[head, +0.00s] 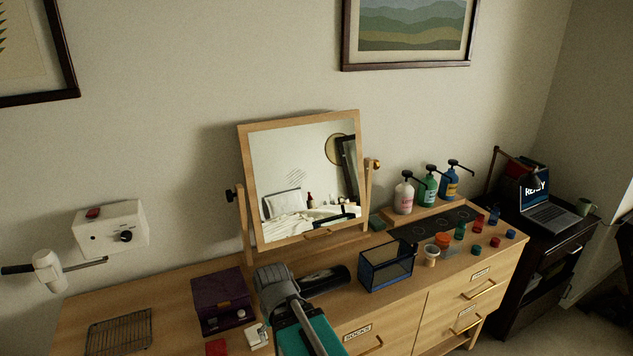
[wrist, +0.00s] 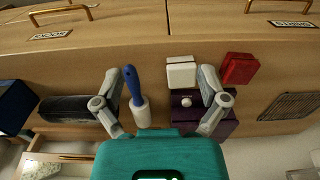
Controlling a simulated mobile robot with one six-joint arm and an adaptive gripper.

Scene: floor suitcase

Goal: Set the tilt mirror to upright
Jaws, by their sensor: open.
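The tilt mirror (head: 305,150) has a light wooden frame and hangs between two posts on the dresser, with a dark knob (head: 230,195) at the left pivot. A small handle is on its lower rail. The glass reflects a bed; I cannot tell exactly how far the frame leans. Part of the mirror's lower edge shows at the bottom left of the wrist view (wrist: 45,157). My gripper (wrist: 160,75) is open and empty, over the dresser's front part, apart from the mirror. In the head view my arm stands low in front of the mirror and the fingers are hidden.
The dresser top (head: 170,300) holds a purple box (head: 221,300), a black cylinder (head: 325,281), a glass-sided box (head: 386,266), a wire rack (head: 120,331) and several pump bottles (head: 429,187). A blue-handled roller (wrist: 135,95) and a white box (wrist: 181,72) lie below my fingers.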

